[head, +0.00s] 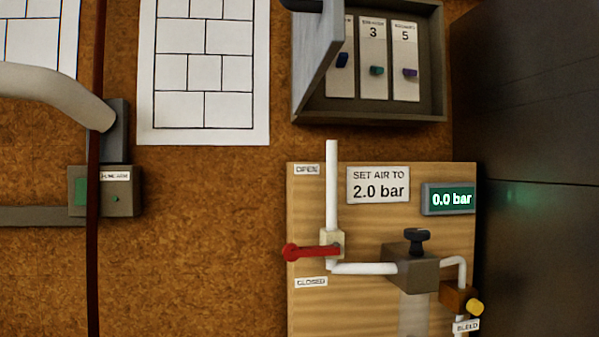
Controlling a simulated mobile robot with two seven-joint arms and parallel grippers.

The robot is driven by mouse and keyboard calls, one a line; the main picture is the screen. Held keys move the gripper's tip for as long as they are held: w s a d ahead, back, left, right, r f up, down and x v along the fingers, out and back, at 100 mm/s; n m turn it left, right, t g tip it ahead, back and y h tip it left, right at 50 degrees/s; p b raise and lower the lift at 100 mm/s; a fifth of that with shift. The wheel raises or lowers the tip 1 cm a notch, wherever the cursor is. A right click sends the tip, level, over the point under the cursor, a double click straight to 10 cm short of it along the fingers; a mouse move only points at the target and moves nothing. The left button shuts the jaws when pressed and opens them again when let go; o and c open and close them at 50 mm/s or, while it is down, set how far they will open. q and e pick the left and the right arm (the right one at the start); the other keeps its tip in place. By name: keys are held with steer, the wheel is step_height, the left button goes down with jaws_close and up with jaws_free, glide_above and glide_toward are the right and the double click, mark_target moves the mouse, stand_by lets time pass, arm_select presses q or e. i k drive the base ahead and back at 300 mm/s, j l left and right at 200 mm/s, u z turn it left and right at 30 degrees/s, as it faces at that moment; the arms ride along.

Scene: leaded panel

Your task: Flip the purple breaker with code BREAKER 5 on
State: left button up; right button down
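The breaker box (437,60) is at the top right of the head view, with its grey door (318,70) swung open at the left. Inside is a white plate labelled 5 (405,88), the rightmost one, with a small purple breaker lever (410,73). The word above the 5 is too small to read surely. I cannot tell whether the lever is on or off. Beside it is plate 3 (371,88) with a teal lever (376,71). Neither gripper is in view.
Below the box is a wooden board (380,230) with a red-handled valve (312,251), a black knob (418,238), a yellow bleed knob (474,307) and a 0.0 bar display (449,199). A pale tube (45,90) and dark red upright (94,240) stand left. Dark panels fill the right.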

mark_target(406, 71)
steer(key=j+z, duration=0.25)
steer(key=k+l+z, duration=0.25)
steer(key=l+z, duration=0.25)
steer(key=l, duration=0.65)
steer(key=l+z, duration=0.5)
steer(key=l, duration=0.65)
steer(key=j+u, duration=0.1)
steer(key=u, duration=1.45)
